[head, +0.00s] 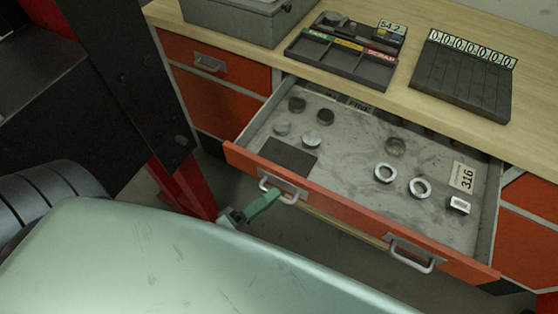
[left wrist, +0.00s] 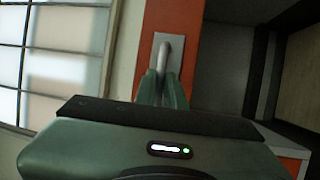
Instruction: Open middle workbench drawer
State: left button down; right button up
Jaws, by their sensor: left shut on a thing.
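The middle workbench drawer (head: 350,218) stands pulled out from the bench in the head view, its inside showing. Its orange front has a left handle (head: 283,189) and a right handle (head: 412,256). My left gripper (head: 268,203) is shut on the left handle, with its green fingers at the bar. In the left wrist view, the fingers (left wrist: 162,88) close around the grey handle (left wrist: 167,52) on the orange front. My right gripper is in neither view.
The drawer holds several dark discs, metal rings (head: 420,187) and a label reading 316 (head: 463,177). On the wooden benchtop (head: 410,95) stand a grey box (head: 240,18), a divided tray (head: 338,68) and a dark slotted block (head: 462,80). Closed orange drawers (head: 215,66) flank the open one.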

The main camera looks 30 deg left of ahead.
pick_arm(q)
jog(key=shift+s, duration=0.9)
jog(key=c, duration=1.5)
grip_release()
jog(key=b+v, duration=0.1)
jog(key=v, duration=0.7)
jog(key=shift+b, duration=0.3)
jog(key=shift+w, duration=0.1)
